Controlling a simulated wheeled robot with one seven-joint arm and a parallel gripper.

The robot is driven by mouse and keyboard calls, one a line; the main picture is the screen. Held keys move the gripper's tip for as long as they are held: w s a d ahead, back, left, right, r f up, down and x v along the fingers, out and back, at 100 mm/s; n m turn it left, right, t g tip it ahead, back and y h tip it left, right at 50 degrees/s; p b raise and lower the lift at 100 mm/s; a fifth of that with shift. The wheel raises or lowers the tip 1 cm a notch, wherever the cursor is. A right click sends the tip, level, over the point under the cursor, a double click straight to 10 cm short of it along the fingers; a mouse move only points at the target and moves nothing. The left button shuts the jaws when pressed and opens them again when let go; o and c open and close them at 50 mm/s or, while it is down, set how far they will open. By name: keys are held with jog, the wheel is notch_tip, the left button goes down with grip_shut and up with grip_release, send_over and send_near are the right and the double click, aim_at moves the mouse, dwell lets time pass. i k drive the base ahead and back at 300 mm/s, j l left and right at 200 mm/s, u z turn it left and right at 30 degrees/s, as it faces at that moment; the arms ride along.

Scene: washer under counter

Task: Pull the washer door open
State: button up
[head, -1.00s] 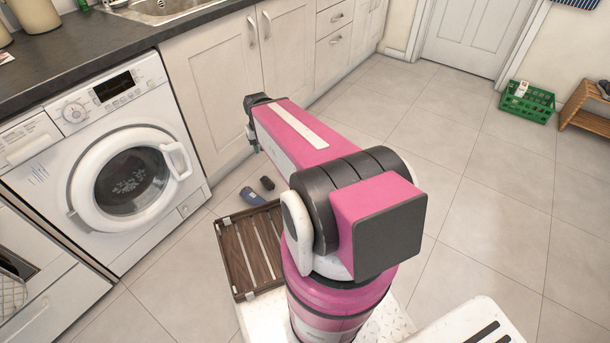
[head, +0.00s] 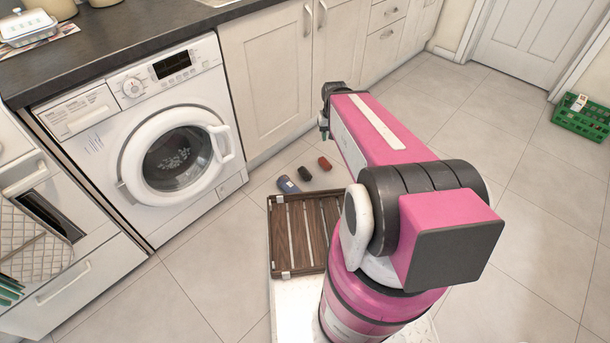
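The white washer (head: 100,112) stands under the dark counter on the left. Its round door (head: 130,167) is shut, with a dark glass window and a white handle (head: 226,145) on its right side. My pink arm is in the right half of the view, apart from the washer. The far end of the arm (head: 328,112) points toward the cabinets. My gripper's fingers are hidden from this camera or too small to make out.
A wooden slatted tray (head: 277,264) is in front of my arm. Small blue, dark and red items (head: 325,163) lie on the floor beyond it. A green crate (head: 583,122) sits far right.

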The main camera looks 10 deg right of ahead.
aim_at(132, 186)
jog(key=u, duration=1.5)
